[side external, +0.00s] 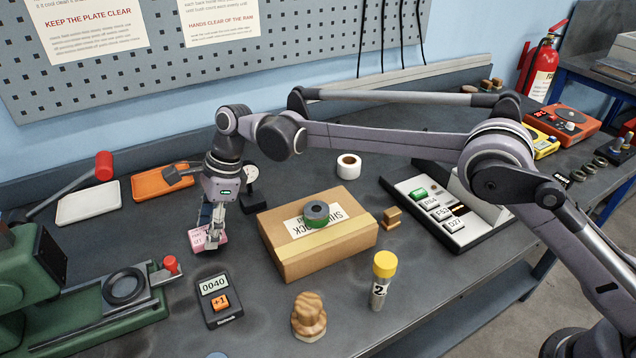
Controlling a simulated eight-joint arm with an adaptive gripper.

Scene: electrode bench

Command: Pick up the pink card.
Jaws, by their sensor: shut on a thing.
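The pink card (197,240) is a small pink piece with dark print, low at the bench surface left of the cardboard box. My gripper (213,231) points down at it and is shut on it, with the fingers at the card's right side. The fingers cover part of the card. I cannot tell whether the card touches the bench or is slightly above it.
A cardboard box (330,255) with a tape roll (317,212) on top stands close right. A counter (219,300) lies in front. A green machine (65,295) is at the left. A white tray (89,204) and orange tray (150,184) lie behind.

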